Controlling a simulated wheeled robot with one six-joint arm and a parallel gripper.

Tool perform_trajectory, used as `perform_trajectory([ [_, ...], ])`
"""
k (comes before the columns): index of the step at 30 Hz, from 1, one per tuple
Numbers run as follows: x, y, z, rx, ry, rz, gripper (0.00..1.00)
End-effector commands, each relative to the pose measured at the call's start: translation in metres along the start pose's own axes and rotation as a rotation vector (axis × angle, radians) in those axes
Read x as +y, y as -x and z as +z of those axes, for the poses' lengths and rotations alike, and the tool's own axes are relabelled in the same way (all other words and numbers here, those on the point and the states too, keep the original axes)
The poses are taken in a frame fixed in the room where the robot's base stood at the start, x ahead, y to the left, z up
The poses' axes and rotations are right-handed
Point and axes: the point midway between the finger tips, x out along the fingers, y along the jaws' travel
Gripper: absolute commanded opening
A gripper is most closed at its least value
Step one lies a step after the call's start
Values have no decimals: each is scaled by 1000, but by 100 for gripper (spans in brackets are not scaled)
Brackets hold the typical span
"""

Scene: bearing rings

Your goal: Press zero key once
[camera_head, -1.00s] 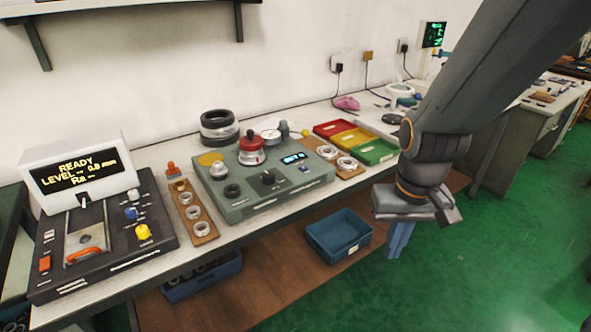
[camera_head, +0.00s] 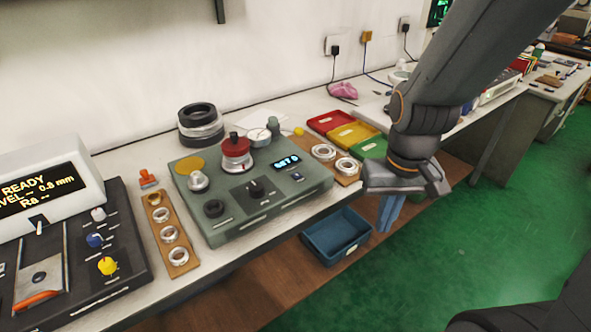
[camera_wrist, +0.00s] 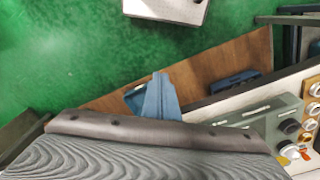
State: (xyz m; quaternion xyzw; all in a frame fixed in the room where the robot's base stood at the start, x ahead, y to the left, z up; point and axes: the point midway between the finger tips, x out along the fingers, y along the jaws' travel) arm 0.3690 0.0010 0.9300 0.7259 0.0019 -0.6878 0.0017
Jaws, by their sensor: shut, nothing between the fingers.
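The grey-green gauge unit (camera_head: 225,222) stands on the bench in the middle of the head view. Its small lit display (camera_head: 286,163) is at the right of its top. A small blue key (camera_head: 297,176) sits just below the display; its label is too small to read, so I cannot tell if it is the zero key. My gripper (camera_head: 388,222) has blue fingers, shut and empty, pointing down beyond the bench's front edge, right of the unit and apart from it. The fingers also show in the wrist view (camera_wrist: 157,80), with the unit (camera_wrist: 262,118) at the right.
A dark tester (camera_head: 98,285) stands at the left. A wooden ring holder (camera_head: 183,256) lies beside the unit. Red (camera_head: 328,121), yellow (camera_head: 350,133) and green (camera_head: 372,148) trays stand at the right. A blue bin (camera_head: 337,238) is on the lower shelf.

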Motion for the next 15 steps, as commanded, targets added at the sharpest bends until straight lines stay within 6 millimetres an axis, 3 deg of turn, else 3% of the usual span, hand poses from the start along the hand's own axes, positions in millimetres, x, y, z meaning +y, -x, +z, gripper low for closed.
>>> perform_trajectory([
  [8,-9,2,-4,-4,-56,-34,0],
  [15,-64,10,-34,-29,-377,-231,0],
])
